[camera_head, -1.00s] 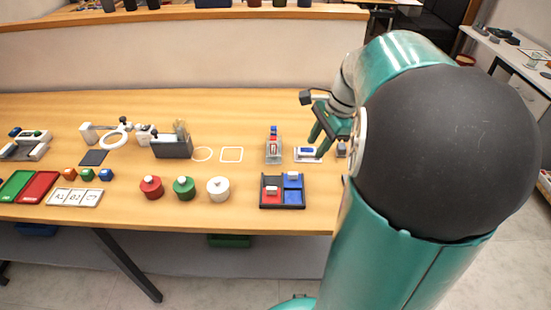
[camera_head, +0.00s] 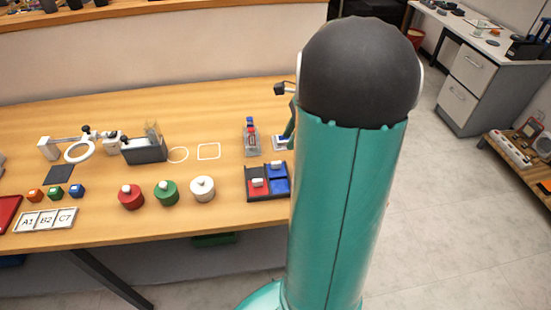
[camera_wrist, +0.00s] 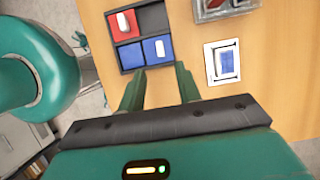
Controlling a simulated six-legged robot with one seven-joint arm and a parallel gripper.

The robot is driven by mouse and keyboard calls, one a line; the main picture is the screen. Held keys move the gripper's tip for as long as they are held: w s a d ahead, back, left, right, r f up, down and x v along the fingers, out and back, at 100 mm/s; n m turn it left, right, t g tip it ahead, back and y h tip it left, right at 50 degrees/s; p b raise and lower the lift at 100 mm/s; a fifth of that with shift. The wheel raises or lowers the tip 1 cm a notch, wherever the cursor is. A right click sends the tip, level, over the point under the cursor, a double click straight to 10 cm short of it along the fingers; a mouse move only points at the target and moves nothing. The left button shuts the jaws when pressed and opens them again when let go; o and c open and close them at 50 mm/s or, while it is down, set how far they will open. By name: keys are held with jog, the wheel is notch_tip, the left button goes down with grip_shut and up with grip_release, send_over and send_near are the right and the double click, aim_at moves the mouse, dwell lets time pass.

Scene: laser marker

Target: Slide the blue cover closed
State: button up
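A dark tray (camera_head: 249,197) with red and blue sections sits near the table's front edge. Its blue cover (camera_head: 277,172) with a white handle is at the back right in the head view; another blue area (camera_head: 280,187) lies in front of it. In the wrist view the blue cover (camera_wrist: 158,49) shows just beyond my fingertips, with its white handle roughly between them. My gripper (camera_wrist: 159,70) is open, its two green fingers apart and empty. Contact with the cover is not visible. In the head view my arm hides most of the gripper.
The red cover (camera_wrist: 122,23) is beside the blue section. A white plate with a blue switch (camera_wrist: 226,63) and a grey device with a red part (camera_head: 251,138) stand close by. Red (camera_head: 131,197), green (camera_head: 166,193) and white (camera_head: 203,189) round containers stand left of the tray.

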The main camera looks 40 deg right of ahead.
aim_at(276, 162)
jog(key=x, duration=0.9)
jog(key=shift+a+f, duration=0.1)
jog(key=shift+f, duration=0.2)
jog(key=shift+w, duration=0.1)
grip_shut()
